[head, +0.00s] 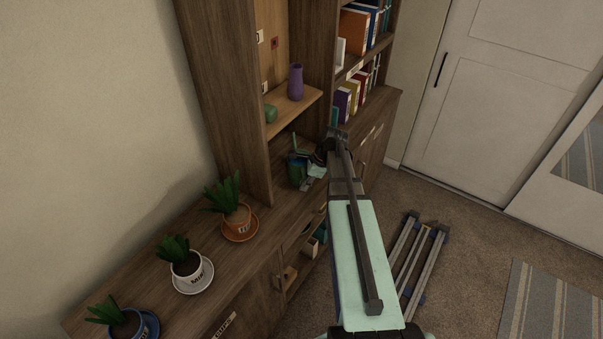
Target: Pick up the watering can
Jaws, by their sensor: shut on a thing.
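A small dark green and blue thing (298,168), which looks like the watering can, is at the back of the wooden cabinet top, under the lower shelf. A thin green part of it sticks up at its upper left. My gripper (320,157) reaches in from the right and is shut on it at its right side. My own arm and the dark gripper parts hide much of the grip. I cannot tell whether the can touches the cabinet top or is lifted.
Three potted plants on saucers, orange (238,216), white (188,267) and blue (127,324), line the cabinet top (225,278). A purple vase (296,82) and a small green pot (271,113) stand on the shelf above. Books (347,100) fill shelves at right.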

